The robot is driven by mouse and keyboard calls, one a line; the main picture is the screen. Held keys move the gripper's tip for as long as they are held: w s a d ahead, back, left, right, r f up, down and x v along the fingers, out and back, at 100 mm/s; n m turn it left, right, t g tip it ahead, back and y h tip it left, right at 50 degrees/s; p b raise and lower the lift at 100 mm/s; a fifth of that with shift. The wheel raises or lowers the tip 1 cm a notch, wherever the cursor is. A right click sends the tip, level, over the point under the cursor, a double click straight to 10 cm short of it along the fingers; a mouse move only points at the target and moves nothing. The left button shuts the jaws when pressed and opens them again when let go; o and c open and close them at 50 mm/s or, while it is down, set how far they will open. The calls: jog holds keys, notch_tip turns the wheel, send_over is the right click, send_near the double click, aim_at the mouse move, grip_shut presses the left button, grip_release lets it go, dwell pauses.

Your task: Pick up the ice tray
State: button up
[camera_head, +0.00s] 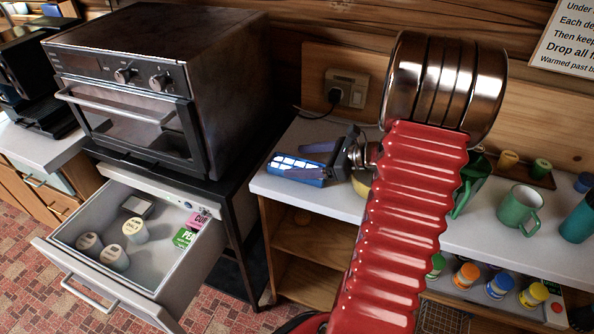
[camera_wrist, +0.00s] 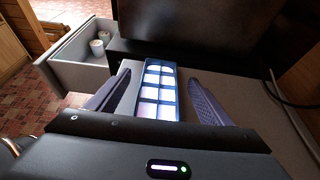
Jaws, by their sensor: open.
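The ice tray (camera_head: 298,165) is blue with pale, whitish cells and sits at the left end of the white counter. In the wrist view the ice tray (camera_wrist: 157,92) lies lengthwise between the two purple-grey fingers. My gripper (camera_wrist: 160,76) is open, with one finger on each side of the tray and a visible gap to each. In the head view my gripper (camera_head: 312,158) is low over the counter at the tray. The tray's near end is hidden by the gripper body in the wrist view.
An open drawer (camera_head: 190,262) with several cups stands at left, below a dark toaster oven (camera_head: 150,80). A green mug (camera_head: 518,210) and a teal bottle (camera_head: 578,220) are on the counter at right. A cable runs from the wall outlet (camera_head: 347,90) behind the tray.

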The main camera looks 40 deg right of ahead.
aim_at(284, 162)
jog(key=shift+x, duration=2.55)
jog(key=shift+c, duration=0.5)
jog(key=c, duration=1.1)
jog(key=shift+c, duration=0.2)
jog(key=shift+r, duration=0.2)
notch_tip(284, 162, up, 9)
jog(key=shift+r, duration=0.2)
